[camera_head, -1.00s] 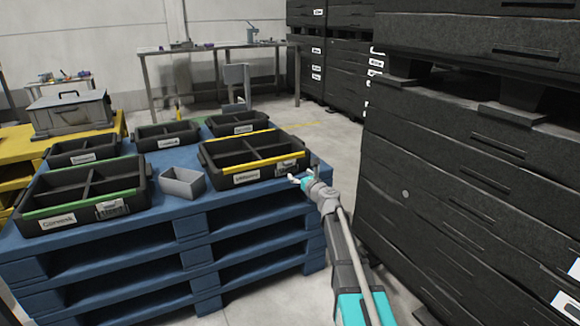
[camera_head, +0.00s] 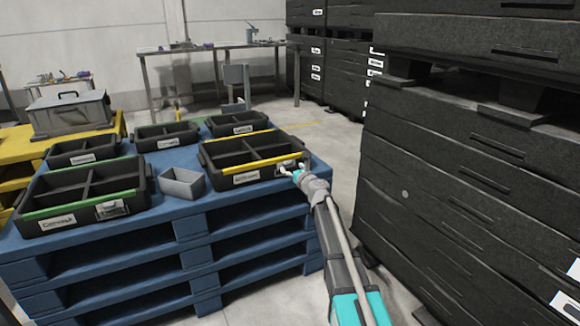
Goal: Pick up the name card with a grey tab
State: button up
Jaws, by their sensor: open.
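My gripper (camera_head: 291,168) is open and empty at the front right corner of the black bin with yellow edges (camera_head: 215,172). Its fingers overlap the bin's front wall in the picture; I cannot tell whether they touch. A small grey piece on that wall, which may be the card's grey tab, is mostly hidden behind the fingers. A white label (camera_head: 247,177) sits on the same wall, further left. A similar grey piece (camera_head: 111,208) is on the front of the green-edged bin (camera_head: 140,200), right of its white label (camera_head: 59,222). I cannot make out any card's writing.
The bins stand on a blue pallet stack (camera_head: 110,265) with a small grey open box (camera_head: 182,187) between them. Several smaller black bins (camera_head: 166,137) stand behind. Tall black stacked crates (camera_head: 450,190) rise close on the right. A grey toolbox (camera_head: 70,112) sits back left.

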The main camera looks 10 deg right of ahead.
aim_at(287, 168)
jog(key=shift+x, duration=1.4)
jog(key=c, duration=0.9)
